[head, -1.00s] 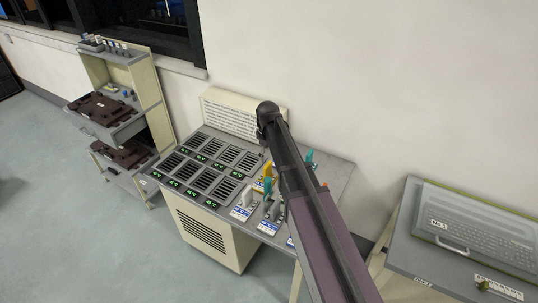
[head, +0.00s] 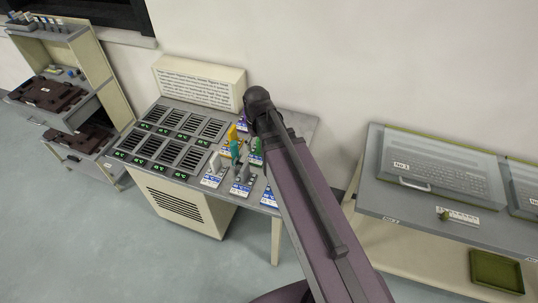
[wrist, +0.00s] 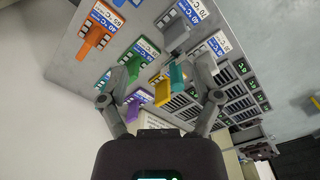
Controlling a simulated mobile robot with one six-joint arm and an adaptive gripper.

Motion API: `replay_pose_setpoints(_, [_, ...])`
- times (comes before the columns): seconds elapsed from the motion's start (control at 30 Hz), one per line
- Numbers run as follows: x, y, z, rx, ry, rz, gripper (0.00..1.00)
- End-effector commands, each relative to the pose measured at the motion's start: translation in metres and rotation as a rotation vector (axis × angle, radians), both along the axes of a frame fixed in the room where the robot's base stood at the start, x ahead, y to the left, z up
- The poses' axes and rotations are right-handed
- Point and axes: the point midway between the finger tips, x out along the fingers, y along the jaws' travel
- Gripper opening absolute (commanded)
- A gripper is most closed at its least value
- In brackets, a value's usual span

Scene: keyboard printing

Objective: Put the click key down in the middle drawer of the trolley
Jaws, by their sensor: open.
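I cannot tell which coloured key is the click key. A teal key (wrist: 178,76) shows between the fingers of my gripper (wrist: 166,72) in the wrist view. The fingers are open and apart, with no clear grip on it. A yellow key (wrist: 161,92) is beside it. In the head view the teal key (head: 235,149) is above the keys table (head: 300,127), near the yellow key (head: 232,132). My arm hides the gripper there. The trolley (head: 93,62) stands at the far left; its middle drawer (head: 75,119) is pulled out and holds a dark brown case (head: 46,92).
Orange (wrist: 95,36), green (wrist: 102,84), purple (wrist: 134,105) and grey (wrist: 176,35) keys stand by temperature labels. Vent grilles (head: 183,135) fill the table's left part. A keyboard bench (head: 375,195) is at the right. Grey floor lies clear at front left.

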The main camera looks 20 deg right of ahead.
Motion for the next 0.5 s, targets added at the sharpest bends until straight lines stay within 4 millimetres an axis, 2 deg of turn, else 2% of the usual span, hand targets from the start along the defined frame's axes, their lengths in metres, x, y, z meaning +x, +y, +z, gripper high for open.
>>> replay_pose_setpoints(0.03, [-0.023,-0.006,0.0,0.0,0.0,-0.05,0.82])
replay_pose_setpoints(0.2, [-0.054,-0.016,0.0,0.0,0.0,-0.175,0.82])
replay_pose_setpoints(0.33, [-0.062,-0.02,0.0,-0.001,0.0,-0.218,0.82])
replay_pose_setpoints(0.5, [-0.063,-0.02,0.0,-0.001,0.0,-0.228,0.82])
